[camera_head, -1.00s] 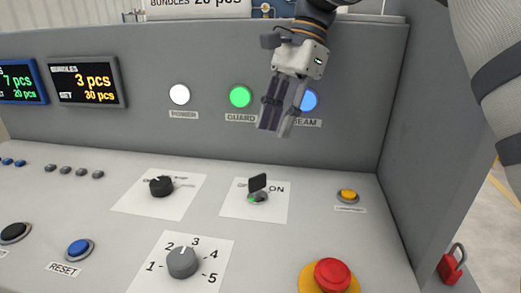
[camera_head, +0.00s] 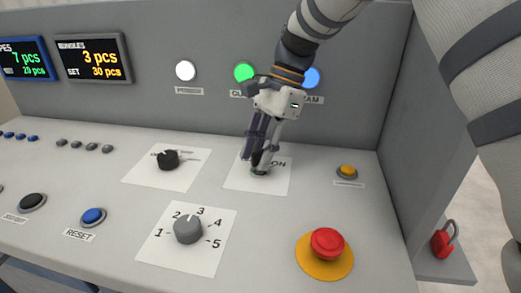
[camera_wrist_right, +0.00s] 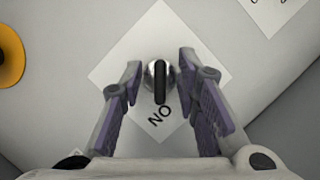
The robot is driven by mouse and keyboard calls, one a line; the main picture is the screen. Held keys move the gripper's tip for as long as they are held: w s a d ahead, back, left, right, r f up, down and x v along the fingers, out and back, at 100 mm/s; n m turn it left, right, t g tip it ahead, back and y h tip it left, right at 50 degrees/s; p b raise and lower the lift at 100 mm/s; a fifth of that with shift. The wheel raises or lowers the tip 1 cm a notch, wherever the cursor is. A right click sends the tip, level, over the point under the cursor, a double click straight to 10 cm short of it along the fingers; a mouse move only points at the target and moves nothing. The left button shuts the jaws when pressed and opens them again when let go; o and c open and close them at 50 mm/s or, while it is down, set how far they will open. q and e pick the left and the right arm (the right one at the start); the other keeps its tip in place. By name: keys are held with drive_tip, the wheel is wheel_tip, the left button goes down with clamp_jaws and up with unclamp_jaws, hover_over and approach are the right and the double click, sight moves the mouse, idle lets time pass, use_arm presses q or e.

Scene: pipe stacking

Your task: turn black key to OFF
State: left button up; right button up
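The black key stands in a round metal switch on a white label plate (camera_head: 281,183) on the sloped panel; the word ON shows beside it. In the right wrist view the key (camera_wrist_right: 160,82) sits between the fingers of my right gripper (camera_wrist_right: 158,88), with a gap on each side. In the head view my right gripper (camera_head: 259,160) reaches down over the switch and hides most of the key. Its fingers are open, one on each side of the key. My left gripper is not in view.
A black selector knob (camera_head: 168,160) is to the left, a grey numbered dial (camera_head: 188,229) in front. A red emergency button (camera_head: 327,243) and a small yellow button (camera_head: 347,171) are to the right. The upright panel with lamps (camera_head: 185,71) rises behind.

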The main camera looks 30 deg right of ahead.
clamp_jaws()
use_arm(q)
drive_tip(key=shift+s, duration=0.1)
use_arm(e)
drive_tip(key=n, duration=0.2)
drive_tip(key=n+g, duration=0.1)
drive_tip(key=n, duration=0.1)
drive_tip(key=shift+w+f+g+h+b, duration=0.1)
drive_tip(key=shift+g+h+b, duration=0.2)
drive_tip(key=shift+b, duration=0.05)
drive_tip(key=n+g+h, duration=0.1)
drive_tip(key=n, duration=0.3)
drive_tip(key=shift+n+b, duration=0.3)
drive_tip(key=shift+b, duration=0.05)
drive_tip(key=n+g+h, duration=0.1)
drive_tip(key=n, duration=0.3)
drive_tip(key=shift+h, duration=0.4)
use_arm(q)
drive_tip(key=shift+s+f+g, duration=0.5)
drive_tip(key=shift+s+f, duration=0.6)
use_arm(e)
drive_tip(key=n+h, duration=0.1)
drive_tip(key=n, duration=0.4)
drive_tip(key=shift+h, duration=0.4)
drive_tip(key=shift+n, duration=0.3)
unclamp_jaws()
